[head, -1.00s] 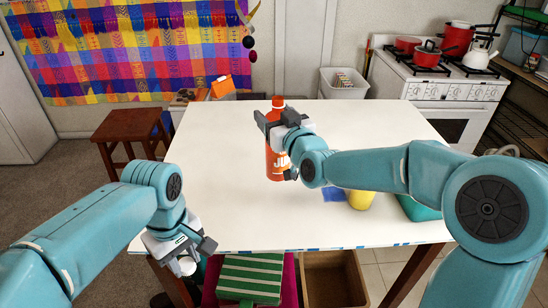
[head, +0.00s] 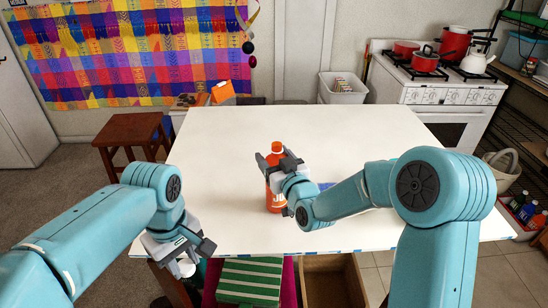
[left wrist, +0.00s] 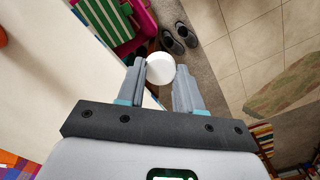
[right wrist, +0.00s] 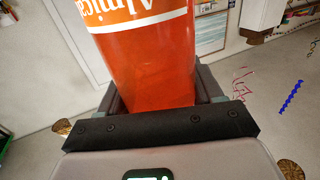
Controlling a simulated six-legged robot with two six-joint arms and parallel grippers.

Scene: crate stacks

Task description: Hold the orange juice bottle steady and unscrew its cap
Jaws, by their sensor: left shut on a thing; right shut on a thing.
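In the right wrist view the orange bottle body (right wrist: 150,65) with white lettering fills the space between the fingers; the cap is out of that view. I cannot tell whether the bottle's base touches the table. My left gripper (head: 192,257) is at the table's front left edge, away from the bottle, shut on a white round object (left wrist: 161,69).
The white table (head: 350,140) is mostly clear behind and left of the bottle. A blue patch (head: 326,186) shows partly behind my right arm. A green striped thing (head: 250,281) and a brown bin (head: 330,280) are below the front edge. A stool (head: 130,133) stands left.

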